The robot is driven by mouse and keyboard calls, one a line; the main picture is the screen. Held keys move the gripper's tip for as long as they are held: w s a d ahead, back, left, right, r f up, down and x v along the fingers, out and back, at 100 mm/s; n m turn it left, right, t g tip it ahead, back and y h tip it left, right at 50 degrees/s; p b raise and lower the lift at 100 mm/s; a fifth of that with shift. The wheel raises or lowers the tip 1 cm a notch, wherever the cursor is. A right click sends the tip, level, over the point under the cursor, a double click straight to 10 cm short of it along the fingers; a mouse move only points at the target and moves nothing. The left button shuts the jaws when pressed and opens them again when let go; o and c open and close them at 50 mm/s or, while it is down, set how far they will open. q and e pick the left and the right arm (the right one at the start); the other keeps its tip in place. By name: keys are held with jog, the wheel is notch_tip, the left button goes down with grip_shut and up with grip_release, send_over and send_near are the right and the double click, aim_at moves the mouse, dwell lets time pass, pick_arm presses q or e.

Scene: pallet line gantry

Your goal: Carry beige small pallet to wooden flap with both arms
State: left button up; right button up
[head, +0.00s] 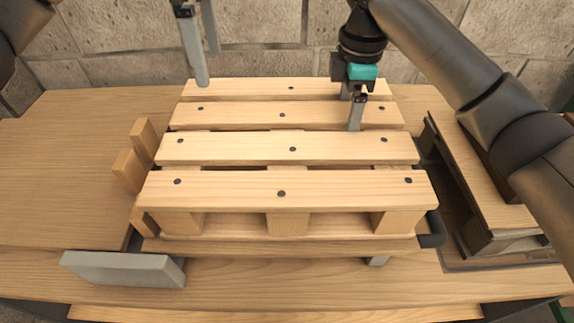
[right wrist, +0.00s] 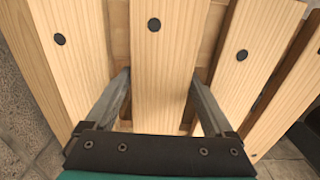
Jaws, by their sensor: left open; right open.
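The beige small pallet (head: 290,148) lies flat in the middle of the wooden table, its dark-nailed slats running left to right. My right gripper (head: 352,110) is open at the pallet's far right part. In the right wrist view its two fingers (right wrist: 160,100) stand on either side of one slat (right wrist: 165,50), with gaps visible beside them. My left gripper (head: 208,68) is open and empty above the pallet's far left corner, its fingers pointing down. A broad wooden panel (head: 60,150) lies at the left; I cannot tell whether it is the wooden flap.
Wooden blocks (head: 128,172) stand at the pallet's left side. A grey bar (head: 125,268) lies at the front left and a dark bracket (head: 432,230) at the front right corner. Another wooden platform (head: 490,185) stands at the right. A stone wall (head: 270,25) closes the back.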

notch_tip(320, 180, up, 12)
dwell(0.7)
dwell(0.5)
